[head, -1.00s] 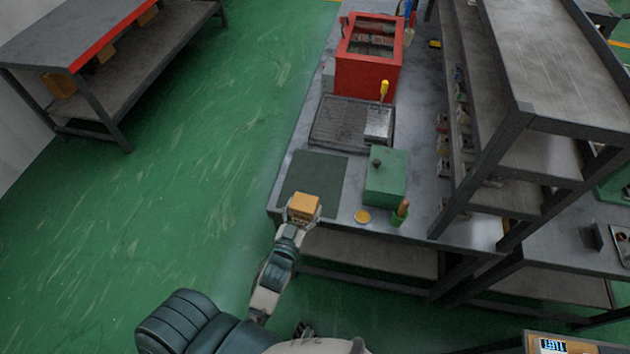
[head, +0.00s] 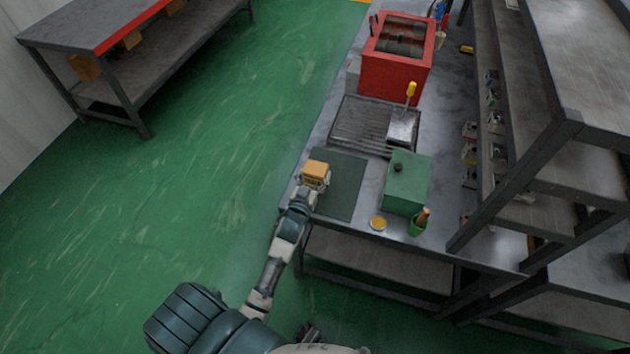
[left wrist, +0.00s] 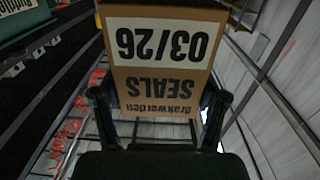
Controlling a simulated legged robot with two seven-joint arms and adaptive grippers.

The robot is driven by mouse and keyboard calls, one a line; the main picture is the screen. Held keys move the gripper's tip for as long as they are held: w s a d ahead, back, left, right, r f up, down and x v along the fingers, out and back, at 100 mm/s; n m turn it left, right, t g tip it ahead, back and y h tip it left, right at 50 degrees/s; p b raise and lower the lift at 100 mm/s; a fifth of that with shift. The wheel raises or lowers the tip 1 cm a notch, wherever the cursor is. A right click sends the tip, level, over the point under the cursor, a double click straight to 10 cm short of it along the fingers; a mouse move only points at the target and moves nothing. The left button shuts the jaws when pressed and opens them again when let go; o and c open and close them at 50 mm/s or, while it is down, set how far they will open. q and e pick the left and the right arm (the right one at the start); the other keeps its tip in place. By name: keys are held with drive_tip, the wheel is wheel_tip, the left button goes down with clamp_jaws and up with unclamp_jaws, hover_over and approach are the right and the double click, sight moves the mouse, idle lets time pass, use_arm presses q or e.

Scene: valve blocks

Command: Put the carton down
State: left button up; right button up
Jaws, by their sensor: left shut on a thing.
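The carton (head: 315,171) is a small orange-brown box at the end of my left arm in the head view. My left gripper (head: 307,188) is shut on it, over the left part of a dark green mat on the workbench. Whether the carton touches the mat I cannot tell. In the left wrist view the carton (left wrist: 165,70) sits between both fingers of the left gripper (left wrist: 158,112), with the printing "SEALS" and "03/26" upside down.
The dark green mat (head: 343,190) has free room right of the carton. A green box (head: 407,183), a yellow disc (head: 377,223) and a green cup (head: 418,224) stand to its right. Shelving (head: 535,150) rises at right.

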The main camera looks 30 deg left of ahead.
sight(314, 187)
use_arm(q)
drive_tip(key=f, duration=0.1)
drive_tip(key=d+f, duration=0.1)
drive_tip(key=f, duration=0.1)
drive_tip(key=shift+d+f+b, duration=0.1)
drive_tip(key=shift+d+b, duration=0.05)
drive_tip(key=shift+b, duration=0.2)
drive_tip(key=shift+f, duration=0.1)
drive_tip(key=o, duration=1.2)
drive_tip(key=shift+a, duration=0.25)
drive_tip(key=shift+o, duration=1)
drive_tip(key=shift+a+f, duration=0.1)
drive_tip(key=shift+a, duration=0.1)
drive_tip(key=shift+d, duration=0.15)
